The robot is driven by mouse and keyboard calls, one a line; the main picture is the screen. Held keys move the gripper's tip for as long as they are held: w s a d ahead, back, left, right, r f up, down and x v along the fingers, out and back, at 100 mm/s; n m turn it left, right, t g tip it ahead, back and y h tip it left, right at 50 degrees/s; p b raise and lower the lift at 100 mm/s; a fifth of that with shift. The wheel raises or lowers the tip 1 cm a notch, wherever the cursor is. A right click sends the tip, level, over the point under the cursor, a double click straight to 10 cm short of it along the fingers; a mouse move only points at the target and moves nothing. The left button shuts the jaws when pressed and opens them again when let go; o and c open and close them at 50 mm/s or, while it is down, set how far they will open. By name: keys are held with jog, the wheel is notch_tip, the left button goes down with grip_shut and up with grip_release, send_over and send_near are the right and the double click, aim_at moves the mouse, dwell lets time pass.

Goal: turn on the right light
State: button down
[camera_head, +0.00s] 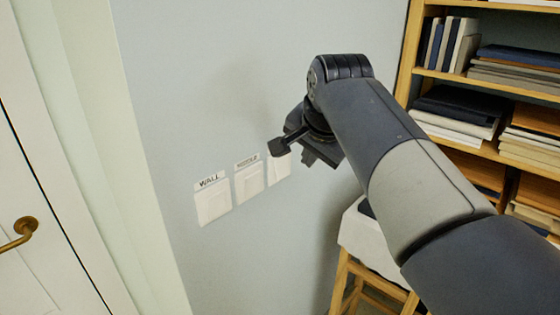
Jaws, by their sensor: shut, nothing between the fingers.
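Three white light switches sit in a row on the pale wall. The left switch (213,205) has a label above it reading "WALL". The middle switch (249,183) has a label that seems to read "MIDDLE". The right switch (281,171) is partly hidden behind my gripper, and its label is covered. My gripper (279,147) is shut and empty, with its tip over the upper part of the right switch in this view. I cannot tell whether the tip touches the switch.
A door with a brass handle (18,234) is at the left. A wooden bookshelf (408,60) with books and paper stacks stands at the right. A wooden stool (343,280) with a white thing on it stands below my arm. The wall above the switches is bare.

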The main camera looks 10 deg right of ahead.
aim_at(288, 172)
jog(key=shift+s, duration=0.15)
jog(key=shift+w+a+f+p, duration=0.3)
jog(key=shift+w+a+f, duration=0.05)
jog(key=shift+w+f, duration=1.15)
jog(key=shift+w+a+f+p, duration=0.3)
jog(key=shift+w+a+f, duration=0.05)
jog(key=shift+w+f, duration=1.1)
jog(key=shift+w+a+f+p, duration=0.3)
jog(key=shift+w+a+f, duration=0.05)
jog(key=shift+w+f, duration=1.15)
jog(key=shift+r, duration=0.1)
